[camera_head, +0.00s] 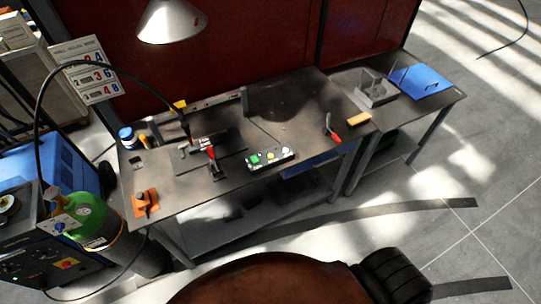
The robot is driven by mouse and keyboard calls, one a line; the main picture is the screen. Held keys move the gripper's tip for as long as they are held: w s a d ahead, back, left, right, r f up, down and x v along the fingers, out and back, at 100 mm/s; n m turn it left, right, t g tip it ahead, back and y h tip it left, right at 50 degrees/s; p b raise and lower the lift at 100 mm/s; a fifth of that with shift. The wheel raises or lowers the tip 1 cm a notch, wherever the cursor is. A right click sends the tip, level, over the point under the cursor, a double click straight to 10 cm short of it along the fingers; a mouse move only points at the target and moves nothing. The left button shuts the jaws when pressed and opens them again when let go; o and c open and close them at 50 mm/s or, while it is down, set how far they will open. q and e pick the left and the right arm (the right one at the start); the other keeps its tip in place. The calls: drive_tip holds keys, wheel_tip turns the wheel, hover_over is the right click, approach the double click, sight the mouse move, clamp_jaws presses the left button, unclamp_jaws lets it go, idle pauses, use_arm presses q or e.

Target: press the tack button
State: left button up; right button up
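A light-coloured button box (270,159) lies on the front part of the dark workbench (290,115). It has a green button (255,160) at its left end, a yellow button (271,156) in the middle and a pale button (284,151) towards the right. Its labels are too small to read, so I cannot tell which one is the tack button. Neither of my grippers is in view.
A red-handled clamp (212,158) stands left of the box, and another (330,131) lies to the right. A welding torch on a black cable (110,66) hangs over the fixture. A lamp (171,21) is above. Bench space behind the box is clear.

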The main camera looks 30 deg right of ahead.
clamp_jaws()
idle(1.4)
